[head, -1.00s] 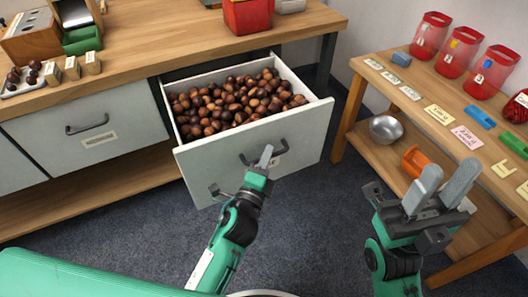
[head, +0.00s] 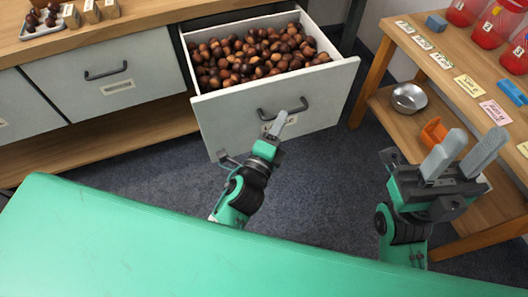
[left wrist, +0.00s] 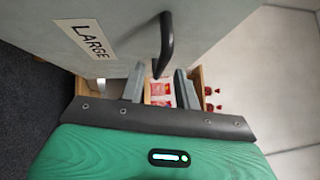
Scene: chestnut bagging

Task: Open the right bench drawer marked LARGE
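The right bench drawer (head: 330,98) stands pulled out, full of brown chestnuts (head: 258,56). Its pale front carries a dark bar handle (head: 283,112), which also shows in the left wrist view (left wrist: 166,42), beside a label reading LARGE (left wrist: 83,40). My left gripper (head: 279,124) is just in front of and below the handle. In the left wrist view its two fingers (left wrist: 158,86) are apart, with the handle's near end close to the gap and not clamped. My right gripper (head: 462,158) is open and empty, off to the right of the drawer.
A closed drawer (head: 105,78) with its own handle is on the left of the bench. A wooden side table (head: 440,80) at right holds red containers (head: 495,25) and cards, with a metal bowl (head: 409,97) on its lower shelf. Floor shows between bench and side table.

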